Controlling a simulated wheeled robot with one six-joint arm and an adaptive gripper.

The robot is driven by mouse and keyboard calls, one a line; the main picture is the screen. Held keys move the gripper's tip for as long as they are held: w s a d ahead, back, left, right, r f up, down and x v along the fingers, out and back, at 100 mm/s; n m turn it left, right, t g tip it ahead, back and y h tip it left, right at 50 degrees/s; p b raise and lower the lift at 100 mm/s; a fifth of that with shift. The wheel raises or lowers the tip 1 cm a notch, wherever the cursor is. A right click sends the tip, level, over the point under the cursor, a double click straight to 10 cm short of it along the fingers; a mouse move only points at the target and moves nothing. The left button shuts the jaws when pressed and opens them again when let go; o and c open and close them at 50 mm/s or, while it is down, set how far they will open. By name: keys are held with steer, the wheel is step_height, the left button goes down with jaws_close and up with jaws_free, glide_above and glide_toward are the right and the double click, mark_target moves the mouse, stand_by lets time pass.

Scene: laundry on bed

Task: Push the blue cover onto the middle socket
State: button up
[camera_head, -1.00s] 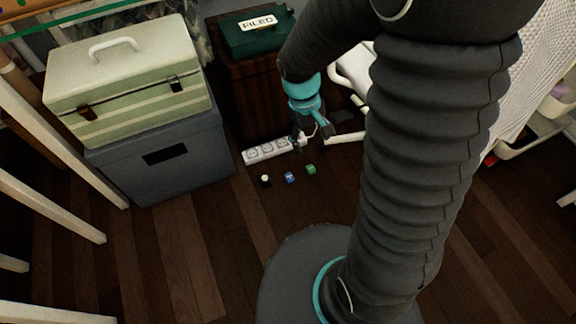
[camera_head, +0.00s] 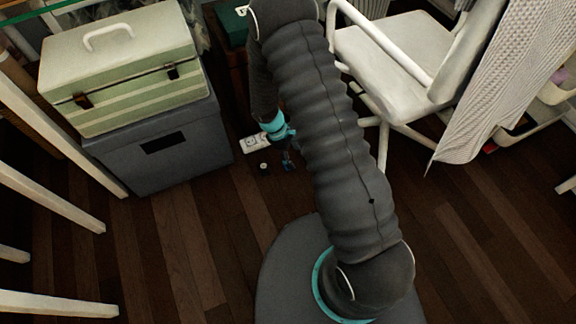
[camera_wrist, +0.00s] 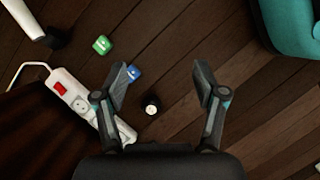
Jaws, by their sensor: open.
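The blue cover (camera_wrist: 133,73) lies on the floor in the wrist view, beside my left finger, which partly hides it. My gripper (camera_wrist: 163,78) is open and empty, with bare floor between its fingertips. The white power strip (camera_wrist: 66,90) lies to the left; its red switch and one socket show, while my left finger hides part of the others, so the middle socket is not clear. In the head view the power strip (camera_head: 256,140) is partly behind my arm, and my gripper (camera_head: 288,160) is low over the floor just right of it.
A green cover (camera_wrist: 102,44) and a dark cover with a white top (camera_wrist: 151,105) lie on the floor near the blue one. A grey box (camera_head: 165,160) with a green case (camera_head: 120,75) on top stands left. A white chair (camera_head: 400,60) stands right. Front floor is clear.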

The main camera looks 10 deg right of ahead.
steer(key=w+a+f+n+t+y, duration=0.1)
steer(key=w+a+f+n+t, duration=0.1)
steer(key=w+f+n, duration=0.5)
steer(key=shift+w+a+f+n+t, duration=0.35)
steer(key=shift+w+a+n, duration=0.25)
steer(key=shift+w+a, duration=0.2)
steer(key=x, duration=0.8)
steer(key=shift+f+b, duration=0.25)
steer(key=shift+b, duration=0.05)
steer(key=f, duration=0.4)
steer(key=shift+s+d, duration=0.15)
steer(key=shift+s, duration=0.15)
steer(key=shift+w+d+f, duration=0.1)
steer(key=shift+d+f, duration=0.1)
steer(key=shift+f, duration=0.4)
